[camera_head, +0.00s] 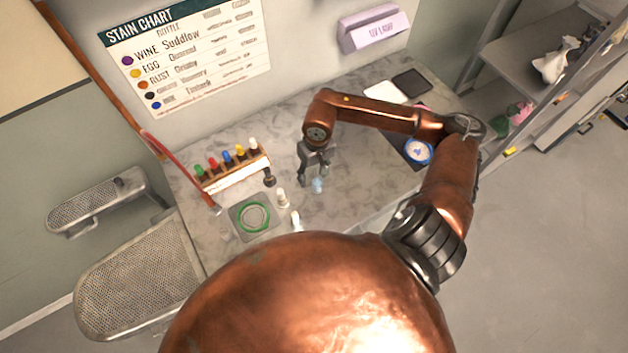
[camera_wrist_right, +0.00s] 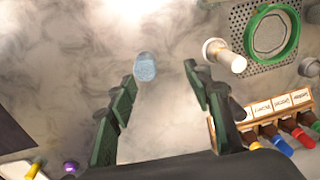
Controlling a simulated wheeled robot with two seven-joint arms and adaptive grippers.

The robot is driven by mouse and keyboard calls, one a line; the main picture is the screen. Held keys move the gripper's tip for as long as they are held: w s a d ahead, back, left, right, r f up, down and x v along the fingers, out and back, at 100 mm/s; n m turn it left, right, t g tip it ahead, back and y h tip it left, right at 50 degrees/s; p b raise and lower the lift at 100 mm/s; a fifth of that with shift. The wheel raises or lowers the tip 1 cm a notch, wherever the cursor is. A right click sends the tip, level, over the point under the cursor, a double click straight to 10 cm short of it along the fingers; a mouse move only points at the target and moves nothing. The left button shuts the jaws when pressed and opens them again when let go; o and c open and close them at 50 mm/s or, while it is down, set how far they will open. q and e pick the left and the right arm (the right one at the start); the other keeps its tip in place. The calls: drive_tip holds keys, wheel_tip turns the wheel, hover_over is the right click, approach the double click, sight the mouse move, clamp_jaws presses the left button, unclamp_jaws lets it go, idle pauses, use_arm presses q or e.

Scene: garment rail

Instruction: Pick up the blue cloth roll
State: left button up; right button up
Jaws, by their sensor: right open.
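The blue cloth roll (camera_head: 318,185) is a small light-blue cylinder on the grey marbled counter. In the right wrist view the roll (camera_wrist_right: 146,67) shows its rounded shape just beyond the fingertips, nearer the left finger. My right gripper (camera_head: 313,172) points down above the counter close to the roll. In the wrist view its dark green finger pads (camera_wrist_right: 160,78) stand wide apart with nothing between them. The gap in height between fingertips and roll is hard to tell. My left gripper is not in view.
A white-topped peg (camera_wrist_right: 224,55) stands right of the roll in the wrist view, near a green ring (camera_wrist_right: 272,35) on a perforated plate. A wooden rack (camera_head: 236,174) holds several coloured bottles. A blue-and-white disc (camera_head: 418,151) lies at right.

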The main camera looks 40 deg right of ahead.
sight(317, 182)
drive_tip(key=shift+w+d+h, duration=0.1)
drive_tip(key=shift+d+h, duration=0.3)
drive_tip(key=shift+d, duration=0.5)
drive_tip(key=shift+d+f, duration=0.15)
drive_tip(key=shift+f, duration=0.2)
wheel_tip(317, 182, down, 3)
drive_tip(key=shift+r+p, duration=0.2)
drive_tip(key=shift+p, duration=0.3)
wheel_tip(317, 182, down, 4)
drive_tip(key=shift+f+p, duration=0.2)
drive_tip(key=shift+p, duration=0.35)
drive_tip(key=c, duration=1)
drive_tip(key=shift+r, duration=0.1)
